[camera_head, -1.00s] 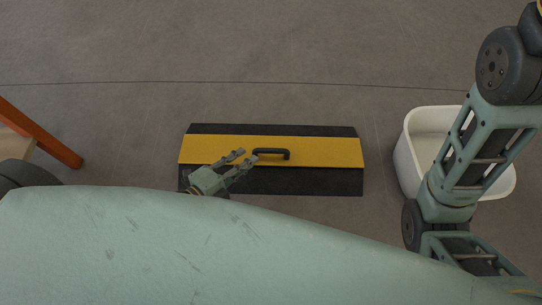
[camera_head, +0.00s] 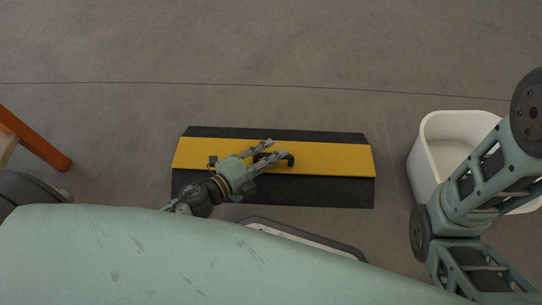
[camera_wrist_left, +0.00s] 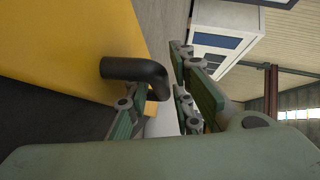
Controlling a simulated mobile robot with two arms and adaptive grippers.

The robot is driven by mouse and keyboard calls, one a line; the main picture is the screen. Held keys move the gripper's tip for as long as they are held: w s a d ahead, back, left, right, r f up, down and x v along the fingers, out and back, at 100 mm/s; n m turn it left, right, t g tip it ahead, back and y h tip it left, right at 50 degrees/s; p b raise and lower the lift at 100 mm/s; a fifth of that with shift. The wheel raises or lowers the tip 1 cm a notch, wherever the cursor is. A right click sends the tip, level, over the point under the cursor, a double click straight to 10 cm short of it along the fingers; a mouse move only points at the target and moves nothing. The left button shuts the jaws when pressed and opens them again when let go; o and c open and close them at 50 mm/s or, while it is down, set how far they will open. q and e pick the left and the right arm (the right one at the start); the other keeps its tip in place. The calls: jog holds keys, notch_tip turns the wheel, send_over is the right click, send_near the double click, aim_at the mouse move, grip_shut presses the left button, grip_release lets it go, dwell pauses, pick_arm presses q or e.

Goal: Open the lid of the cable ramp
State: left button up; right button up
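The cable ramp lies on the floor in the head view, with black sloped sides (camera_head: 320,192) and a yellow lid (camera_head: 335,158) along its middle. A black handle (camera_head: 288,158) stands on the lid, partly hidden by my left gripper. My left gripper (camera_head: 275,152) is over the lid with its fingers apart at the handle. In the left wrist view the handle (camera_wrist_left: 135,69) reaches in between the open fingers (camera_wrist_left: 160,95). I cannot tell whether a finger touches it. The lid looks closed. My right arm shows at the right, but its gripper is out of view.
A white bin (camera_head: 455,135) stands on the floor to the right of the ramp, partly behind my right arm. An orange-legged piece of furniture (camera_head: 35,140) is at the left edge. The floor beyond the ramp is clear.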

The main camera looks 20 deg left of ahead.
pick_arm(q)
jog(key=shift+c, duration=0.4)
grip_shut()
